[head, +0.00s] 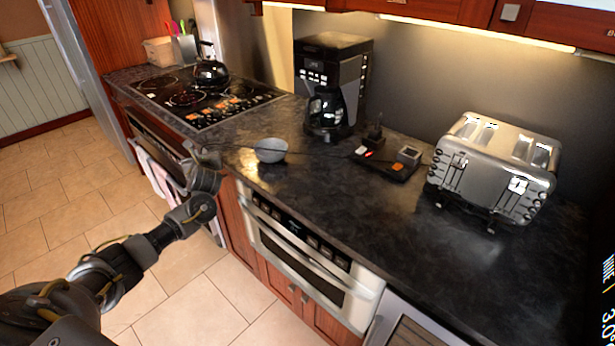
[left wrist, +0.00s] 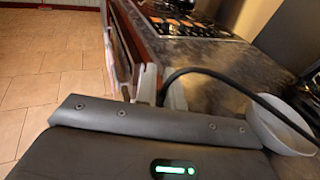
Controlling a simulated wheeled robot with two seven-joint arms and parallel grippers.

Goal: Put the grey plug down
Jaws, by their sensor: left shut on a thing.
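My left gripper (head: 205,157) is at the front edge of the dark counter, left of the grey-blue bowl (head: 271,150). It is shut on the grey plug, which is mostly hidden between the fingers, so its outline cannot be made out. A thin black cable (head: 236,147) runs from the gripper past the bowl towards the black tray-like board (head: 384,166). In the left wrist view the cable (left wrist: 215,74) arcs from between the pale fingers (left wrist: 160,88) to the right, across the bowl (left wrist: 277,128). My right gripper is not in view.
The board carries a black plug-like piece, an orange patch and a grey block (head: 408,154). Behind stands a coffee maker (head: 333,85); a toaster (head: 491,168) is at the right. A hob (head: 205,97) with a kettle (head: 211,73) is at the left. Counter (head: 335,205) in front is clear.

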